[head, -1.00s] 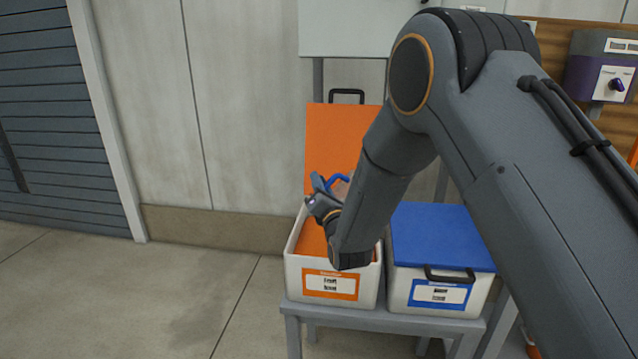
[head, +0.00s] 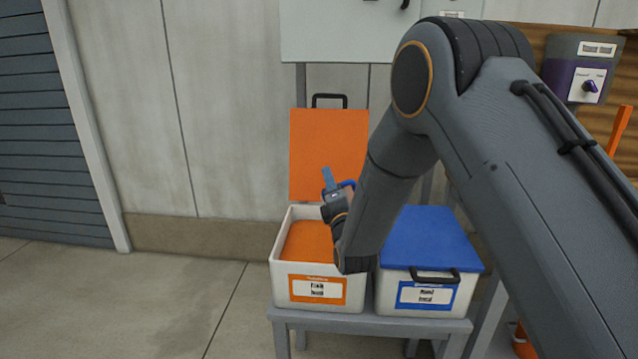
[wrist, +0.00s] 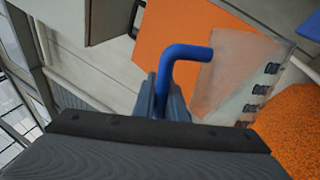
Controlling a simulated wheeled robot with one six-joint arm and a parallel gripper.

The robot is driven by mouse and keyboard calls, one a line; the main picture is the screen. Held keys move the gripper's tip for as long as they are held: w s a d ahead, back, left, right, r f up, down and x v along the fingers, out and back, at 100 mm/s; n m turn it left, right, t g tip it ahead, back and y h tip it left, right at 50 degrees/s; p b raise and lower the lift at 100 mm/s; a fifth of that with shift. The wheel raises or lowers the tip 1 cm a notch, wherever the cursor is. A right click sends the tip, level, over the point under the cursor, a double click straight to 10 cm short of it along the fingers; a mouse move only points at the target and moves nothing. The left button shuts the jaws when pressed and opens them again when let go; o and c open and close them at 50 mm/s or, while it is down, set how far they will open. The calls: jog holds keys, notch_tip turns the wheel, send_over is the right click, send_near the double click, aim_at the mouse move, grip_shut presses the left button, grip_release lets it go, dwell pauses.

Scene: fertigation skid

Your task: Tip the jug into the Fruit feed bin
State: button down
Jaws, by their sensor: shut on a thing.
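The jug has a blue handle (wrist: 185,52) and a see-through body (wrist: 228,72) with dark marks beside it. My gripper (wrist: 165,98) is shut on the handle. In the head view my gripper (head: 337,200) is above the right side of the open left bin; the jug's body is mostly hidden behind my arm. The Fruit feed bin (head: 284,287) is white with an orange label, its small print blurred. Its orange lid (head: 330,150) stands raised at the back, and orange material (head: 310,243) fills it. I cannot tell the jug's exact tilt or whether anything is in it.
A white bin with a shut blue lid (head: 430,240) stands close on the right. Both bins sit on a grey stand (head: 350,326). A pale panel (head: 350,30) and a purple-and-grey box (head: 580,72) are behind. Floor on the left is clear.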

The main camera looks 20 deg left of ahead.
jog(key=d+m, duration=0.1)
jog(key=w+d+m+h, duration=0.1)
jog(key=m, duration=0.1)
jog(key=d+m+t, duration=0.1)
jog(key=shift+w+d+f+h+b, duration=0.2)
jog(key=shift+w+f+h+b, duration=0.1)
jog(key=shift+b, duration=0.1)
jog(key=w+d+r+m+h, duration=0.1)
jog(key=d+m, duration=0.1)
jog(key=m, duration=0.1)
jog(key=w+d+r+m+h+p, duration=0.1)
jog(key=d+m, duration=0.1)
jog(key=m, duration=0.1)
jog(key=d+m+h, duration=0.1)
jog(key=d+m, duration=0.1)
jog(key=m, duration=0.1)
jog(key=shift+w+r+t+p, duration=0.4)
jog(key=shift+w+d+f+m+g+h, duration=0.2)
jog(key=shift+d+f+m+g+h, duration=0.3)
jog(key=shift+m, duration=1.75)
jog(key=shift+w+d+f+m+g+h, duration=0.2)
jog(key=shift+f+m+h, duration=0.35)
jog(key=shift+m, duration=1.65)
jog(key=shift+w+d+f+m+g+h, duration=0.15)
jog(key=shift+d+f+m+g+h, duration=0.3)
jog(key=shift+m, duration=1.8)
